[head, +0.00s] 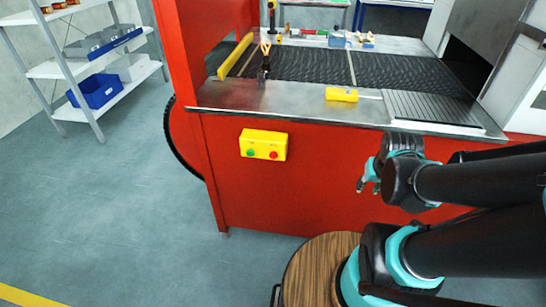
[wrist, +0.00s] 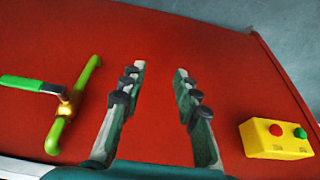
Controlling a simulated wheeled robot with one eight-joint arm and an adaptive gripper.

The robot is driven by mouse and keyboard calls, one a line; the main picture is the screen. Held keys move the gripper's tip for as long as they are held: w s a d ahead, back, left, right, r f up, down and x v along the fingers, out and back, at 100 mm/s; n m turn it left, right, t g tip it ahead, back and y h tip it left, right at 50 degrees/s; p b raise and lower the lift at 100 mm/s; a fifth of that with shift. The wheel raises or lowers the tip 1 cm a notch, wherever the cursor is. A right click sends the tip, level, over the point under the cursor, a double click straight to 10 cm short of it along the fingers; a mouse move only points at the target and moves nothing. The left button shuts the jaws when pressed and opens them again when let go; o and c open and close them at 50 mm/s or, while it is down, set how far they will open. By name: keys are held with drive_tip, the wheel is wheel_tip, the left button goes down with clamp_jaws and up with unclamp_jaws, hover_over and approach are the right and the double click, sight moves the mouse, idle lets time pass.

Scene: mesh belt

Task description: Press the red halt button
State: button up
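The red halt button (head: 273,155) sits on the front of a yellow control box (head: 263,142), to the right of a green button (head: 250,153). The box is fixed to the red front panel of the belt machine. In the wrist view the red button (wrist: 276,130) and its box (wrist: 272,147) are at the lower right, with the green button (wrist: 300,133). My gripper (head: 367,185) is in front of the panel, right of the box and apart from it. In the wrist view my gripper (wrist: 159,69) is open, with nothing between its fingers.
A green pipe (wrist: 68,125) with a brass valve and green handle (wrist: 20,83) is left of my fingers. A yellow block (head: 341,95) lies on the machine's metal edge. A round wooden-topped stool or table (head: 312,270) stands below. The floor (head: 130,210) at left is clear.

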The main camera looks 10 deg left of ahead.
clamp_jaws()
idle(1.2)
